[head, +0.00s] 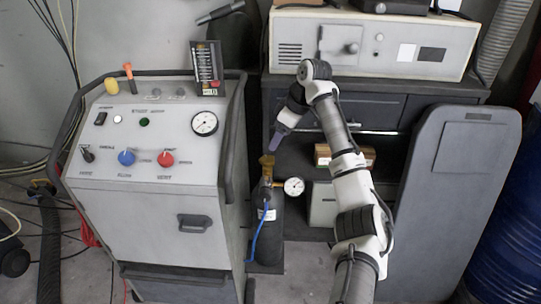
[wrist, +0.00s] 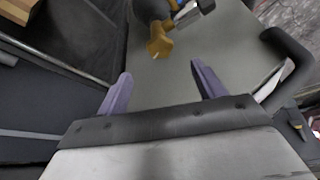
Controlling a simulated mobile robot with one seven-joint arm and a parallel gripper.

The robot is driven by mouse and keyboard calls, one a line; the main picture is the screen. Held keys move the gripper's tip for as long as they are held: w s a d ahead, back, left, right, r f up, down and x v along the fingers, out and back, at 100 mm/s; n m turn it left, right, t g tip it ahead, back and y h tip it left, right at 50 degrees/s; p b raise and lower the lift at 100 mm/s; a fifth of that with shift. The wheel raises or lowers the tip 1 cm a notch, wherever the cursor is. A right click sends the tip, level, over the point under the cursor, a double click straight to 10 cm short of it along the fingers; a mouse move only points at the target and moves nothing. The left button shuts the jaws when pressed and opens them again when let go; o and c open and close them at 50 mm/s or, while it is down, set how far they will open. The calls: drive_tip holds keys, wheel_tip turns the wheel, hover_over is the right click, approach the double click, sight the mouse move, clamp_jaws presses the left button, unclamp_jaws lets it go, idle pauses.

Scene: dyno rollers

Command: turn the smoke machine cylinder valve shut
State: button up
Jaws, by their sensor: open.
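The smoke machine (head: 150,165) is a grey cart with a sloped control panel. A dark gas cylinder (head: 266,232) stands at its right side, with a gauge (head: 294,187) and a blue hose. The brass-coloured cylinder valve (head: 267,162) is on top of it; it also shows in the wrist view (wrist: 160,42), near the top centre. My gripper (head: 274,146) is above the valve and apart from it. In the wrist view its two purple fingers (wrist: 160,88) are spread wide with nothing between them, and the valve lies beyond the tips.
The cart's black side handle (head: 236,140) runs close to the left of the cylinder. A dark cabinet (head: 400,108) with a beige instrument (head: 300,55) on top stands behind. A cardboard box (head: 360,157) sits on its shelf. A grey panel (head: 455,190) and a blue drum (head: 515,245) are at right.

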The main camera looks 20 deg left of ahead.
sight(268, 159)
drive_tip(key=x, duration=0.8)
drive_tip(key=shift+a+f, duration=0.2)
drive_tip(key=shift+f, duration=0.15)
drive_tip(key=c, duration=1)
drive_tip(key=shift+s+r+m+p, duration=0.15)
drive_tip(key=shift+m+p, duration=0.35)
drive_tip(key=shift+p, duration=0.35)
drive_tip(key=shift+a+r+m+t+p, duration=0.1)
drive_tip(key=shift+m+t+p, duration=0.5)
drive_tip(key=shift+m+p, duration=0.45)
drive_tip(key=shift+f+m+t+h+p, duration=0.3)
drive_tip(key=shift+m+p, duration=0.2)
drive_tip(key=shift+m, duration=0.35)
drive_tip(key=o, duration=1)
